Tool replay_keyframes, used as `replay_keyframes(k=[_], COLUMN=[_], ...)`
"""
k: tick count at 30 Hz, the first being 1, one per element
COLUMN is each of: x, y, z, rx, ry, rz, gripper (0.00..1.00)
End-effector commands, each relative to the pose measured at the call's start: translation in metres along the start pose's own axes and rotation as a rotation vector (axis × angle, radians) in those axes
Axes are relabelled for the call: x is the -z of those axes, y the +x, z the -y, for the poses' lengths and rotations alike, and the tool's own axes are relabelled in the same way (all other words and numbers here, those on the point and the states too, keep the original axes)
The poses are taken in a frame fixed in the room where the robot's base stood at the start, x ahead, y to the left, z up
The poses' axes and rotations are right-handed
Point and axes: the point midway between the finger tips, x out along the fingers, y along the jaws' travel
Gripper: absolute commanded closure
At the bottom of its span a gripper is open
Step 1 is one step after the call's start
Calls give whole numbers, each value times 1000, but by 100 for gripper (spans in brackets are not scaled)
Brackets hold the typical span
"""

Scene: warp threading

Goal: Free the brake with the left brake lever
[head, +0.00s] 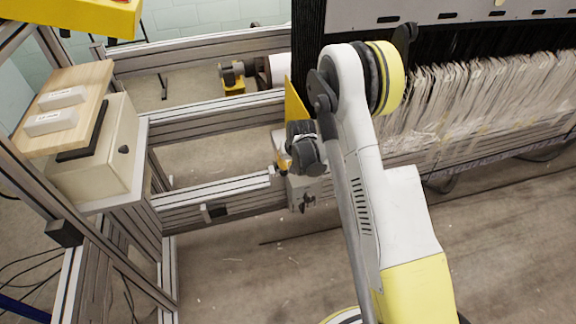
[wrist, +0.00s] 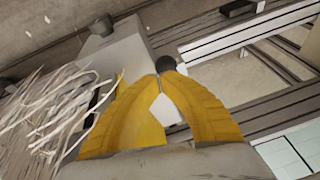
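In the wrist view, a dark round knob (wrist: 166,63), which looks like the end of the brake lever, shows just beyond my fingertips. My gripper (wrist: 159,77) has two yellow fingers whose tips come together right below this knob. A pale patch shows in the gap between the fingers. Whether the tips touch the knob or pinch its stem, I cannot tell. In the head view my gripper (head: 281,168) is mostly hidden by my wrist, with a little yellow showing beside the grey box (head: 303,190). The lever itself cannot be made out there.
A second dark knob (wrist: 102,25) stands on the grey box in the wrist view. Pale warp threads (head: 470,95) hang at the right. Metal frame rails (head: 215,195) run left of my gripper. A cream box with a wooden board (head: 75,100) stands at the left.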

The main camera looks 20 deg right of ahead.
Motion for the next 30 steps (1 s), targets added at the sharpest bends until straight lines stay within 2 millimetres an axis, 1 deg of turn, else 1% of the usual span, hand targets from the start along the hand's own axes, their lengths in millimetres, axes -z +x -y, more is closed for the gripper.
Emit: replay_keyframes(k=[5,8,12,15,21,25,30], x=[3,10,24,7,-18,-28,-35], y=[-5,-16,-40,-60,-92,-105,-112], z=[0,1,3,0,-6,-8,-9], rx=[0,0,0,0,0,0,0], ry=[0,0,0,0,-1,-1,-1], rz=[0,0,0,0,0,0,0], gripper=[100,100,100,100,100,100,100])
